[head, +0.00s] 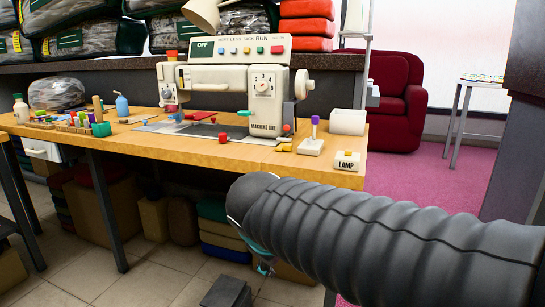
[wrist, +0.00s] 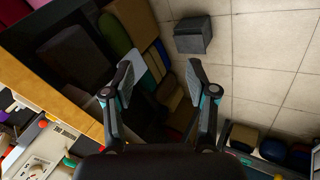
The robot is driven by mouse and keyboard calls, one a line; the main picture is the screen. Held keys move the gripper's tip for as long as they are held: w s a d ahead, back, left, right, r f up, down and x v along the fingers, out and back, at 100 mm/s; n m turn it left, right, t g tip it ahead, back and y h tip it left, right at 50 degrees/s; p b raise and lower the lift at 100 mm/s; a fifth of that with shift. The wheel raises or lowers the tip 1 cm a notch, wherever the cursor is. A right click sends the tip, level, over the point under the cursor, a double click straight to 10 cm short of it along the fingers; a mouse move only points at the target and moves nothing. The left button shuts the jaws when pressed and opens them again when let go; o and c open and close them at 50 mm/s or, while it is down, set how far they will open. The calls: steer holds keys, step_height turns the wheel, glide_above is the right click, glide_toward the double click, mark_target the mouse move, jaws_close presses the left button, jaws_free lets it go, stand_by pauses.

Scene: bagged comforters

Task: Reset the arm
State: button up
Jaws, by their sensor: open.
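My gripper (wrist: 158,80) shows in the wrist view with its two fingers spread apart and nothing between them. In the head view my grey ribbed arm reaches in from the right, in front of the wooden table (head: 222,152). Most of my gripper is hidden behind the arm there; only a small part shows below the arm's end. The wrist view looks down past the table's edge (wrist: 62,100) at the floor and the goods under the table.
A dark grey block (wrist: 193,35) sits on the tiled floor (wrist: 250,60). Folded bundles and boxes fill the space below the table. A red armchair (head: 392,95) stands behind.

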steer(key=s+d+m+g+y+p, duration=0.1)
steer(key=s+d+m+p, duration=0.4)
steer(key=s+d+m, duration=0.5)
steer(key=s+d, duration=0.4)
steer(key=shift+s+d+f+y, duration=0.15)
steer(key=shift+d+f+y, duration=0.15)
steer(key=shift+d+f, duration=0.05)
